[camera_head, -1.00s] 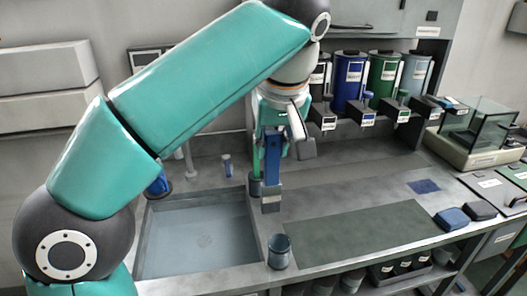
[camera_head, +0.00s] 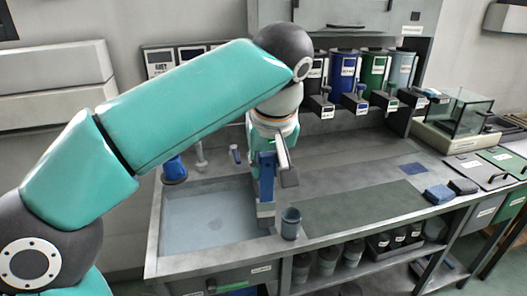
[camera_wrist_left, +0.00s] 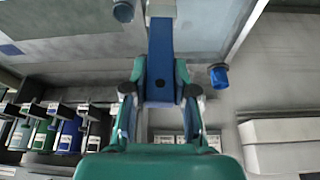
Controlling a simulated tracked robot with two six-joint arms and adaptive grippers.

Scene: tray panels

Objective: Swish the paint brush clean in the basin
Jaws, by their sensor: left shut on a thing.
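My left gripper (camera_head: 265,142) is shut on a paint brush (camera_head: 266,178) with a flat blue handle and a grey lower end. The brush points down, with its lower end at the right rim of the basin in the picture; I cannot tell how high above it is. The wrist view shows the blue handle (camera_wrist_left: 161,60) between the two fingers (camera_wrist_left: 160,95). The basin (camera_head: 205,215) is a shallow grey-blue sink with a drain, left of the brush. It also shows in the wrist view (camera_wrist_left: 205,28). My right gripper is not in view.
A dark blue-grey cup (camera_head: 290,224) stands just right of the basin. A blue cup (camera_head: 174,168) and a faucet (camera_head: 201,155) are behind it. Several paint dispensers (camera_head: 345,75) line the back. A dark mat (camera_head: 350,207) lies flat to the right.

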